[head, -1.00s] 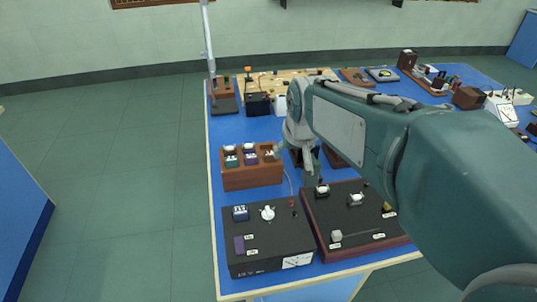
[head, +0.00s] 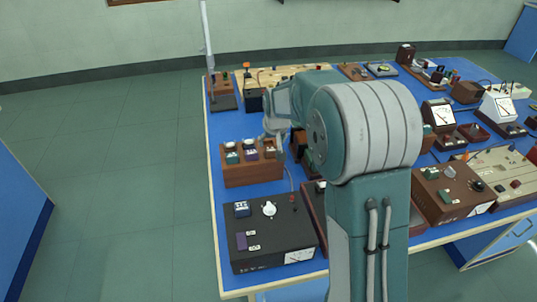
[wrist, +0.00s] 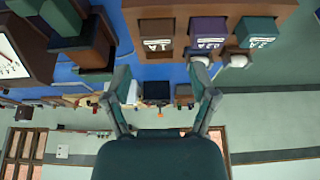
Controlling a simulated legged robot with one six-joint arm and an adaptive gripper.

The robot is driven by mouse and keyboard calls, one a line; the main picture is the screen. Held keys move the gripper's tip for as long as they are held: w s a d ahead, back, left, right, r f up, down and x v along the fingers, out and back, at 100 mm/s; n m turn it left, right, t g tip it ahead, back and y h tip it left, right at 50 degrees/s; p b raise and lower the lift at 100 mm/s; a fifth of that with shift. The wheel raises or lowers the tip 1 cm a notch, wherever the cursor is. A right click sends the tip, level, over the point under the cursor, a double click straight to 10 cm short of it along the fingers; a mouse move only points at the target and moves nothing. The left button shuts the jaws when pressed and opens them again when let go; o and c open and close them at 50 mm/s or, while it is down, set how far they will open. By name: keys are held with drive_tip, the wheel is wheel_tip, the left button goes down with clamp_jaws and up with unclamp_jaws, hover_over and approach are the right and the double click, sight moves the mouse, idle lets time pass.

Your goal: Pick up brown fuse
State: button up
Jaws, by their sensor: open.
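The brown fuse (wrist: 157,38), labelled 1A, sits in a wooden rack (head: 252,175) beside a purple fuse (wrist: 207,30) and a teal fuse (wrist: 257,32). In the head view the brown fuse (head: 269,153) is the rightmost of the three, partly covered by my gripper (head: 270,137). The wrist view looks upside down. There my gripper (wrist: 163,82) is open and empty, its fingers spread, with the brown fuse ahead between the finger directions. I cannot tell how large the gap is, but no finger visibly grips the fuse.
A black box with a white knob (head: 276,242) stands in front of the rack on the blue table (head: 222,130). Dark wooden blocks (wrist: 80,40) stand close beside the rack. Meters and boxes fill the right side; the floor at left is clear.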

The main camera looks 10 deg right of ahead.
sight(271, 149)
drive_tip(key=shift+w+d+f, duration=0.2)
drive_tip(key=shift+d+f, duration=0.05)
drive_tip(key=shift+f, duration=0.2)
drive_tip(key=shift+w+d+f, duration=0.2)
drive_tip(key=shift+f, duration=0.2)
drive_tip(key=shift+w+f, duration=0.15)
drive_tip(key=shift+f, duration=0.2)
drive_tip(key=x, duration=0.2)
drive_tip(key=a+x, duration=0.1)
drive_tip(key=x, duration=0.1)
drive_tip(key=shift+w+f, duration=0.2)
drive_tip(key=shift+w, duration=0.05)
drive_tip(key=shift+d, duration=0.1)
drive_tip(key=shift+d, duration=0.1)
drive_tip(key=c, duration=0.9)
